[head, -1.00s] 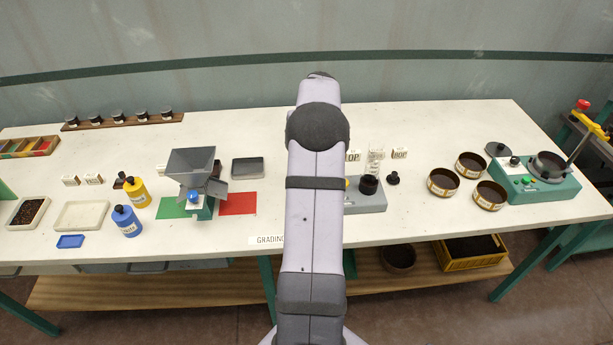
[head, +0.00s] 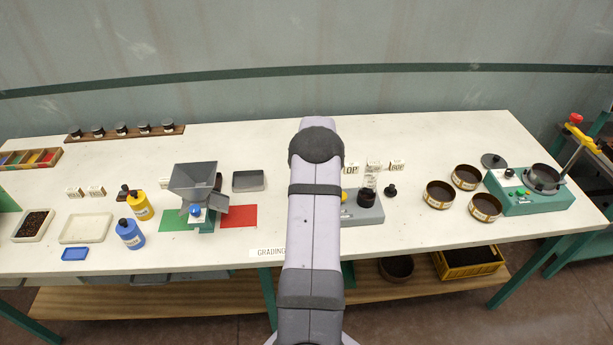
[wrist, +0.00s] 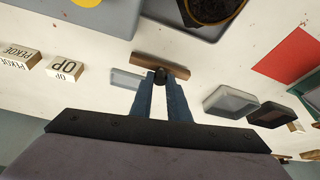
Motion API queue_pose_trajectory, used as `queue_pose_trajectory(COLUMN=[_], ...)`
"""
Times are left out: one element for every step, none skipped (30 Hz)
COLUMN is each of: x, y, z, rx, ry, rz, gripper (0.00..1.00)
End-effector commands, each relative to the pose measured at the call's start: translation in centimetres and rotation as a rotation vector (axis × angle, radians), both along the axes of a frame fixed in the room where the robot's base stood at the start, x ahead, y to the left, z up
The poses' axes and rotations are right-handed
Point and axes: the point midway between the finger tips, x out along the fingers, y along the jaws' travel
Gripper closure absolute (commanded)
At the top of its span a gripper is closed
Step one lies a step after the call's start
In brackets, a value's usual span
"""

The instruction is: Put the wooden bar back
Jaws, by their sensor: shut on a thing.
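A wooden bar (wrist: 160,65) shows in the wrist view just beyond my fingertips, with a dark round knob at its middle. My gripper (wrist: 160,80) has its two blue fingers closed together on that knob. The bar lies crosswise to the fingers, slightly tilted in the picture. I cannot tell whether it touches the table. In the head view my own arm hides the gripper and the bar.
The white table (head: 290,165) carries a grey device (head: 362,212), label blocks (head: 397,164), a hopper machine (head: 194,180) and a dark grey tray (head: 248,180). The wrist view shows a grey tray (wrist: 230,103) and a small pale tray (wrist: 126,79) near the bar.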

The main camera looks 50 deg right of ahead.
Motion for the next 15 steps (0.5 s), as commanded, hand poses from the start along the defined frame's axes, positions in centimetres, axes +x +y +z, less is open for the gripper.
queue_pose_trajectory(x=[-0.01, -0.01, 0.0, 0.0, 0.01, 0.02, 0.02, 0.01, 0.01, 0.01, 0.01, 0.01, 0.01, 0.01, 0.01], y=[0.0, 0.01, 0.0, -0.01, -0.02, -0.03, -0.03, -0.03, -0.03, -0.03, -0.02, -0.02, -0.02, -0.02, -0.02], z=[-0.24, -0.43, -0.57, -0.62, -0.65, -0.65, -0.65, -0.65, -0.65, -0.66, -0.69, -0.78, -0.87, -0.98, -1.1], rx=[0.0, 0.0, 0.0, -0.001, -0.001, -0.002, -0.002, -0.001, -0.001, -0.001, -0.001, -0.001, -0.001, -0.001, -0.001], ry=[0.0, 0.0, 0.0, -0.001, 0.0, -0.001, -0.001, 0.0, 0.0, 0.0, 0.0, 0.0, 0.0, 0.0, 0.0], rz=[-0.001, -0.001, 0.0, 0.0, 0.0, 0.0, 0.0, 0.0, 0.0, 0.0, 0.0, 0.0, 0.0, 0.0, 0.0], gripper=[1.0, 1.0, 1.0, 1.0, 1.0, 1.0, 1.0, 1.0, 1.0, 1.0, 1.0, 1.0, 1.0, 1.0, 1.0])
